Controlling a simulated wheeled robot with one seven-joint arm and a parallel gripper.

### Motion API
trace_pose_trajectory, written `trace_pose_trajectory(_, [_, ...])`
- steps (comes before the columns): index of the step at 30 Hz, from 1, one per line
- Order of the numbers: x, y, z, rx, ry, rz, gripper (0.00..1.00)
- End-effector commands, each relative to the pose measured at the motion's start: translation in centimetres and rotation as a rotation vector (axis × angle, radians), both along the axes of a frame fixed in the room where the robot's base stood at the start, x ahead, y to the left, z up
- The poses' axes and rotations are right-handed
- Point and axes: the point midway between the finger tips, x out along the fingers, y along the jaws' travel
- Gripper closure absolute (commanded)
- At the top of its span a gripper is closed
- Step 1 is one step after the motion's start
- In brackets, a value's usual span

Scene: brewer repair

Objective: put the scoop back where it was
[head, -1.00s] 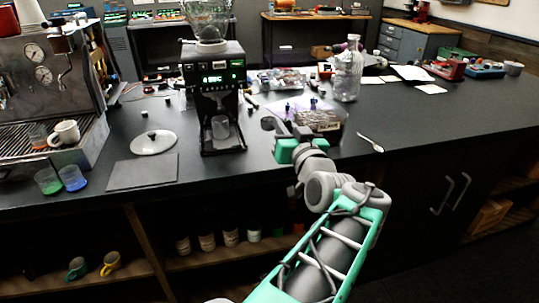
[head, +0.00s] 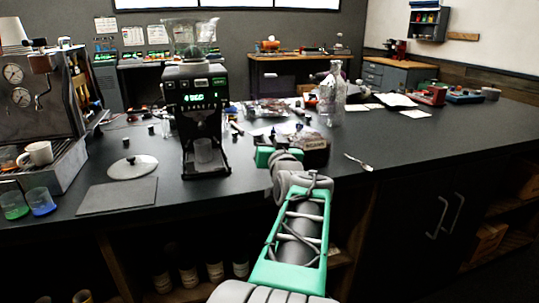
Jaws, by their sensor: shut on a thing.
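My gripper (head: 270,148) is just above the black counter (head: 245,180), between the coffee grinder and the dark bag or tub. It is shut. What it holds is mostly hidden behind the green and grey wrist, and I take it to be the scoop. The dark bag or tub (head: 314,150) with a label stands right beside the gripper, and its contents are too small to make out. A silvery spoon-like utensil (head: 358,162) lies apart on the counter, to the right.
A glass bottle (head: 332,95) stands behind. A round lid (head: 133,166) and a dark mat (head: 118,195) lie at left. The right side of the counter is mostly clear.

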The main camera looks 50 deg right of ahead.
Motion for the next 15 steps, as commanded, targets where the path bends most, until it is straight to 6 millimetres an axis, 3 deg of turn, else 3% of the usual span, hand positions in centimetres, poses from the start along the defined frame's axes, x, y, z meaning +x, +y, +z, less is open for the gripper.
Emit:
trace_pose_trajectory(7, [0.6, -0.6, -3.8, 0.001, 0.000, 0.000, 1.00])
trace_pose_trajectory(15, [0.6, -0.6, -4.1, -0.001, -0.001, 0.000, 1.00])
